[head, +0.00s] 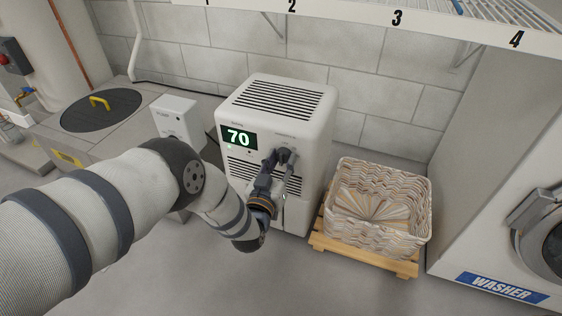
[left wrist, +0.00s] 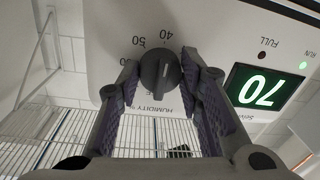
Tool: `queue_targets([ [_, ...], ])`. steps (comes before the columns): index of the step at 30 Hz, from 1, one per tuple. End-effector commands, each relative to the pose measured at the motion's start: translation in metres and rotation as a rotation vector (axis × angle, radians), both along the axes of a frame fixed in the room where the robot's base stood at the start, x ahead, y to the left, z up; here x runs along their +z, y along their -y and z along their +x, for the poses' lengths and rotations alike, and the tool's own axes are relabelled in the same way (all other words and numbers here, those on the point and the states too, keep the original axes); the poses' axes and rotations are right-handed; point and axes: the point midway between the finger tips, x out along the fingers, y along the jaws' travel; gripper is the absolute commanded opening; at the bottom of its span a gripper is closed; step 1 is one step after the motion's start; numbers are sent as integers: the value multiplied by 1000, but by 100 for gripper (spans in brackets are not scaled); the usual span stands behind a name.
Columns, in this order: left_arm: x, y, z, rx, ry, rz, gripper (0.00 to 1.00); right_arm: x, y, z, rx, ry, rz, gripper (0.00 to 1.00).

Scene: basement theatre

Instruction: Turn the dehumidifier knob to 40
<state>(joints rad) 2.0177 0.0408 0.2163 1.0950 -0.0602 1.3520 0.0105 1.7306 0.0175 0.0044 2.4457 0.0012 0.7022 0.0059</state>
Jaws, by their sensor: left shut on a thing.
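The white dehumidifier (head: 313,125) stands on the floor in the middle of the head view, and its green display (head: 239,137) reads 70. The display also shows upside down in the left wrist view (left wrist: 262,90). A dark round knob (left wrist: 160,69) sits on its front panel, with the numbers 40 and 50 and the word HUMIDITY printed around it. My left gripper (head: 280,163) is shut on the knob, one finger on each side of it. My right gripper is out of view.
A woven basket (head: 377,241) on a small wooden pallet (head: 362,257) stands close to the dehumidifier's right. A washer (head: 520,230) is at the far right. A wire shelf (head: 440,32) hangs above. A sump lid (head: 95,118) lies at the left.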

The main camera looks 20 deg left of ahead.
Motion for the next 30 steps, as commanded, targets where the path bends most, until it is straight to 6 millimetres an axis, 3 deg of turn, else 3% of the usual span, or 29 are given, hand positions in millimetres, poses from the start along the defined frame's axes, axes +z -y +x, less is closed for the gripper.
queue_targets([
  [8, 2, -2, 1, 4, 5, 1, 5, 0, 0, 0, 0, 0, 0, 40],
  [9, 2, -2, 1, 4, 5, 1, 38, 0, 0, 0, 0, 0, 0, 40],
  [11, 2, -2, 1, 3, 5, 0, 51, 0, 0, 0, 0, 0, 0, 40],
  [12, 1, -1, 1, 3, 5, 0, 54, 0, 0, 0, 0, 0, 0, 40],
  [22, 0, 0, -6, 0, 0, 0, 54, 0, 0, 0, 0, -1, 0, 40],
  [26, 0, 1, -33, 0, -4, 0, 54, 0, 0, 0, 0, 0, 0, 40],
  [30, -1, 2, -73, 0, -4, 1, 54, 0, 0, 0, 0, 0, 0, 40],
])
